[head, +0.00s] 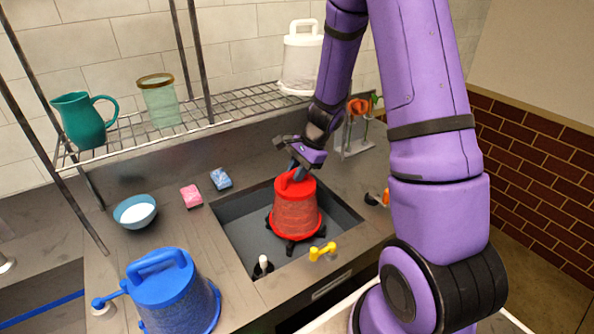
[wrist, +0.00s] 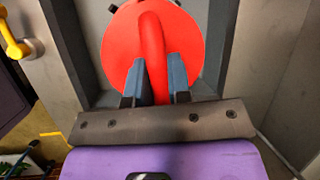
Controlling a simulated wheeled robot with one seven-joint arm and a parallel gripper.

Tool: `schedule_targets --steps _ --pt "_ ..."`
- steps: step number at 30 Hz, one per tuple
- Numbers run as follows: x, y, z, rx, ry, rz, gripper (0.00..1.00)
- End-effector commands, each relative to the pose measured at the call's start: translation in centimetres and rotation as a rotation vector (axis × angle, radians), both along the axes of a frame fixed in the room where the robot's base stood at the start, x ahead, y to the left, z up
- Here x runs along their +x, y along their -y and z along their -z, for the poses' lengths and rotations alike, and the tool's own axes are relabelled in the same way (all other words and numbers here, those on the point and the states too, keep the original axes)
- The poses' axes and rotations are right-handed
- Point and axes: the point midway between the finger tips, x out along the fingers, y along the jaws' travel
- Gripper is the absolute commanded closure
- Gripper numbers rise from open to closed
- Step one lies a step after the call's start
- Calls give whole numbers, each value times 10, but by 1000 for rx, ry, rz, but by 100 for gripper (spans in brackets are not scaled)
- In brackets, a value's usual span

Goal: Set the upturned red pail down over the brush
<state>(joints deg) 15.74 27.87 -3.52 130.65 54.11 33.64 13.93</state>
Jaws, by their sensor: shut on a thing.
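The upturned red pail (head: 296,212) is upright in the sink basin (head: 243,233), its wide rim down and its looped handle on top. Dark feet show around its lower edge. My gripper (head: 297,172) is shut on the handle from above. In the wrist view the two blue-grey fingers of my gripper (wrist: 154,80) lie on either side of the handle, above the pail's round red top (wrist: 118,45). I cannot make out the brush; the pail may hide it. Whether the rim touches the basin floor is not clear.
A white-topped peg (head: 263,264) and a yellow tap handle (head: 322,251) stand by the basin's front. A blue pail (head: 176,295), a bowl (head: 135,211), and pink (head: 191,196) and blue (head: 221,179) sponges are left. A wire rack (head: 222,111) with vessels hangs behind.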

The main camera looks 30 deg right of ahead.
Motion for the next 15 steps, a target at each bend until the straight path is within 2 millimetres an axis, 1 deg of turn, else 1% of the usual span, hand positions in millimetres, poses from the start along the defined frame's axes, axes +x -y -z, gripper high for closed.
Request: schedule_targets --steps 15 --pt "0 0 13 0 0 0 100"
